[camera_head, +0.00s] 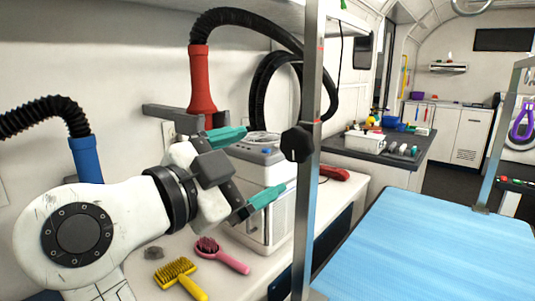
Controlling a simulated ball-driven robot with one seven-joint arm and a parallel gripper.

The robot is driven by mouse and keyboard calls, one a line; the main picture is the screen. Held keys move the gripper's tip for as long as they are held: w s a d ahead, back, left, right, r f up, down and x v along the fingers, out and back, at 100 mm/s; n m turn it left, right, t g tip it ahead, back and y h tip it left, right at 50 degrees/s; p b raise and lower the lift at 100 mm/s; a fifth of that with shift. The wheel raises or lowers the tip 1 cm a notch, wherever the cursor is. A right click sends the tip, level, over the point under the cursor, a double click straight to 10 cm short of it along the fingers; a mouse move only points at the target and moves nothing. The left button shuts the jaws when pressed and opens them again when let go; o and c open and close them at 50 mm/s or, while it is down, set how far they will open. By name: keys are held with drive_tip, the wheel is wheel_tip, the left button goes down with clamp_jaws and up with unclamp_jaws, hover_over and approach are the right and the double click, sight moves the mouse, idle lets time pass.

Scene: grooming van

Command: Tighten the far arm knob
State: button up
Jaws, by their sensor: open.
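A black knob (297,143) sits on the left side of the near upright metal post (312,190). A second, farther post (497,150) rises from the blue grooming table (425,250) at the right; I cannot make out a knob on it clearly. My gripper (266,160) has teal fingertips spread apart with nothing between them. It is to the left of the near knob and appears apart from it, in front of a white box-shaped machine.
A pink brush (230,262) and a yellow brush (182,278) lie on the white counter below my gripper. A red hose nozzle (202,85) and a blue one (86,158) stand nearby. A dark-topped counter (400,157) with small items stands behind. The blue tabletop is clear.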

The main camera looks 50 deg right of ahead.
sight(304, 143)
drive_tip(key=d+n+p, duration=1.2)
drive_tip(key=d+p, duration=0.1)
drive_tip(key=p, duration=0.5)
drive_tip(key=shift+d+n+p, duration=0.3)
drive_tip(key=shift+d+p, duration=0.05)
drive_tip(key=shift+d, duration=0.05)
drive_tip(key=c, duration=1)
